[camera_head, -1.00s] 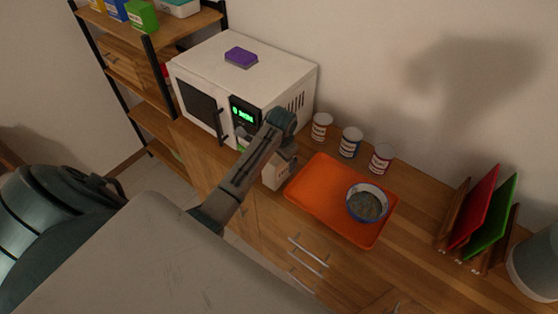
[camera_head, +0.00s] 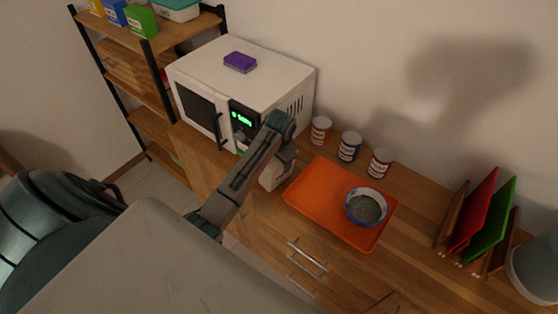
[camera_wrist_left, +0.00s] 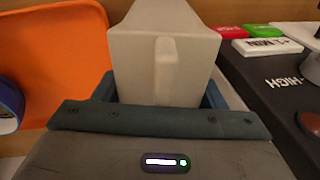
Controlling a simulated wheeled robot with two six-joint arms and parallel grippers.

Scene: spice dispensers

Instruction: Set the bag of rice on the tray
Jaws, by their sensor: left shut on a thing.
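The bag of rice (camera_head: 272,174) is a pale block, mostly hidden behind my left arm in the head view. In the left wrist view the pale bag (camera_wrist_left: 164,60) stands between the fingers of my left gripper (camera_wrist_left: 160,98), which is shut on it. The orange tray (camera_head: 318,205) lies on the wooden counter, just right of the bag. In the left wrist view the tray (camera_wrist_left: 50,60) shows on the left, beside the bag. My right gripper is not in view.
A bowl (camera_head: 366,207) with grey contents sits on the tray's right part. Several cans (camera_head: 349,147) stand behind the tray. A white microwave (camera_head: 240,85) with a purple sponge (camera_head: 240,62) on top is at the left. A rack with red and green boards (camera_head: 480,220) stands at the right.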

